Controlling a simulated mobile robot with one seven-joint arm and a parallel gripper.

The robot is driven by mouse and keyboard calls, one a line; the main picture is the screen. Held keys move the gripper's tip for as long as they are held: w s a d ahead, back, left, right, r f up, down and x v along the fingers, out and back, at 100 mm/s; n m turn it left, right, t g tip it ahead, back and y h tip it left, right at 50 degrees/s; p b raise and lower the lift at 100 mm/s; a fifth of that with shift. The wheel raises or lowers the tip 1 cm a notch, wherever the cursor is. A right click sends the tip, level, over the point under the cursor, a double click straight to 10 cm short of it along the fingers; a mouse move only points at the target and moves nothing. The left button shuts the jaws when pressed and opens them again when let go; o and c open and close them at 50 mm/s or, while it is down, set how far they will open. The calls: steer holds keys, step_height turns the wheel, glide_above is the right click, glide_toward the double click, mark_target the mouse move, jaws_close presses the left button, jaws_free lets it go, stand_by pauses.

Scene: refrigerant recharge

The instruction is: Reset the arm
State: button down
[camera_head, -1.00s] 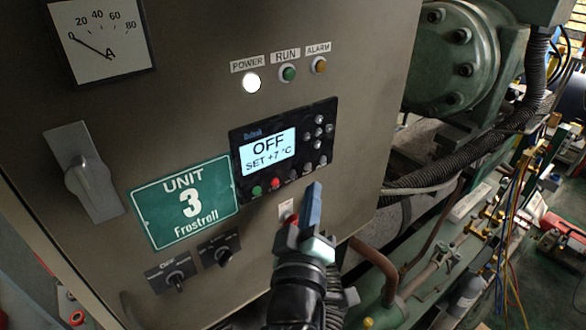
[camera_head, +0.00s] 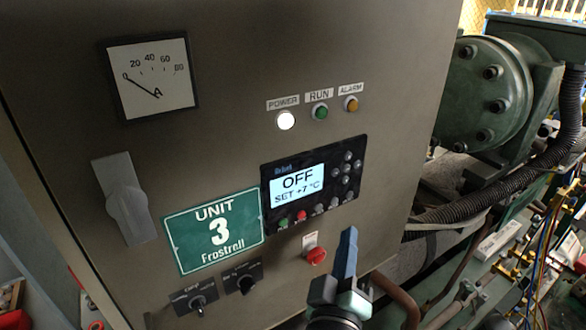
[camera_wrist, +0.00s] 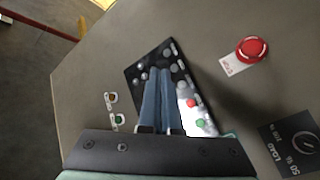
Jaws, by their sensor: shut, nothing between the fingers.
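My gripper (camera_head: 345,262) is in front of the control cabinet (camera_head: 235,80), to the right of the red mushroom button (camera_head: 316,256) in the head view. Its two blue fingers are together and hold nothing. In the wrist view the fingers (camera_wrist: 163,80) overlap the controller panel (camera_wrist: 148,68), and I cannot tell whether they touch it. The panel's display (camera_head: 297,185) reads "OFF" and "SET +7 °C". The white POWER lamp (camera_head: 286,121) is lit. The RUN lamp (camera_head: 320,111) and ALARM lamp (camera_head: 351,104) look unlit.
The cabinet also carries an ammeter (camera_head: 150,76), a large grey rotary handle (camera_head: 123,198), a green Unit 3 sign (camera_head: 215,231) and two small black switches (camera_head: 241,278). Green machinery (camera_head: 490,90), hoses and copper pipes crowd the right side.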

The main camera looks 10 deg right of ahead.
steer(key=a+r+m+t+y+b, duration=0.2)
steer(key=a+r+t, duration=0.15)
steer(key=r, duration=0.55)
steer(key=a+r+m+t+y+b, duration=0.1)
steer(key=a+r+t+b, duration=0.3)
steer(key=r, duration=0.6)
steer(key=s+a+r+m+t+y+b, duration=0.1)
steer(key=s+a+r+t+y, duration=0.2)
steer(key=s+a+r+y, duration=0.2)
steer(key=s+a+r, duration=0.3)
steer(key=s+r, duration=0.2)
steer(key=r, duration=0.2)
steer(key=shift+a+m, duration=0.15)
steer(key=shift+m, duration=0.15)
